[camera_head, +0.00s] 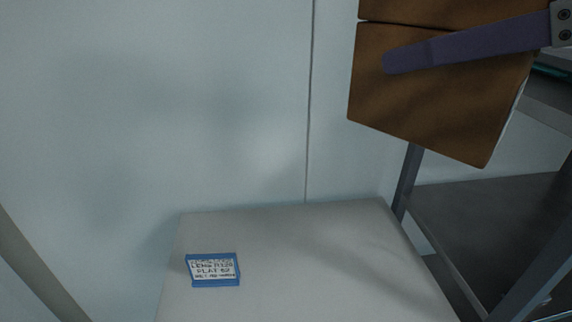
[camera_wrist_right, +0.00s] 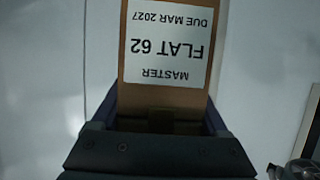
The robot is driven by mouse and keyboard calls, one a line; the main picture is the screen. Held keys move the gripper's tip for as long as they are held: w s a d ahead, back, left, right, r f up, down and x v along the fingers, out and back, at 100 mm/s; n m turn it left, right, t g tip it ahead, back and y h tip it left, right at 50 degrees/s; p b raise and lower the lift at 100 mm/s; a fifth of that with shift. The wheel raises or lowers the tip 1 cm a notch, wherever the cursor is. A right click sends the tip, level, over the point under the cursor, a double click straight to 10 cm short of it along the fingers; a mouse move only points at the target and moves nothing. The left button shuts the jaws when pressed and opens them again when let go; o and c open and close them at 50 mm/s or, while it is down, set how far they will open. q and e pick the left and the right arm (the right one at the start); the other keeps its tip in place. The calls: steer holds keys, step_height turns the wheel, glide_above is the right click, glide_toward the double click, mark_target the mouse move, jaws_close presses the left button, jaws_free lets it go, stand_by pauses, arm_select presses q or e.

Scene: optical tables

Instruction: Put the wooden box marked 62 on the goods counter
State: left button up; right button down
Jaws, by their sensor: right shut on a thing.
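The wooden box (camera_head: 430,100) is brown, with a dark seam near its top, and is tilted in the upper right of the head view. The right wrist view shows its white label (camera_wrist_right: 168,45), upside down, reading "MASTER FLAT 62 DUE MAR 2027". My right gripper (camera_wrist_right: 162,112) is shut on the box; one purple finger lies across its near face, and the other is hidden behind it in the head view. The box is in the air, above and right of a pale grey tabletop (camera_head: 300,260), which looks like the goods counter. My left gripper is not in view.
A small blue-framed sign (camera_head: 214,270) stands at the tabletop's left, its text partly legible as "LENS R220". The rest of the visible top is bare. A pale wall (camera_head: 150,100) is behind. A dark metal shelf rack (camera_head: 480,220) stands close on the right.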

steer(key=shift+w+a+f+m+t+h+b, duration=0.4)
steer(key=shift+w+f+b, duration=0.65)
steer(key=shift+f+b, duration=5.9)
steer(key=shift+w+a+f+m+t+h+b, duration=0.2)
steer(key=shift+w+f+m+h+b, duration=0.65)
steer(key=shift+f+b, duration=6.05)
steer(key=shift+w+a+f+m+t+h+b, duration=0.25)
steer(key=shift+w+f+b, duration=1)
steer(key=shift+f+b, duration=5.7)
step_height(320, 180, down, 6)
steer(key=p, duration=0.6)
steer(key=shift+d+f, duration=0.1)
steer(key=shift+f, duration=0.15)
jaws_free()
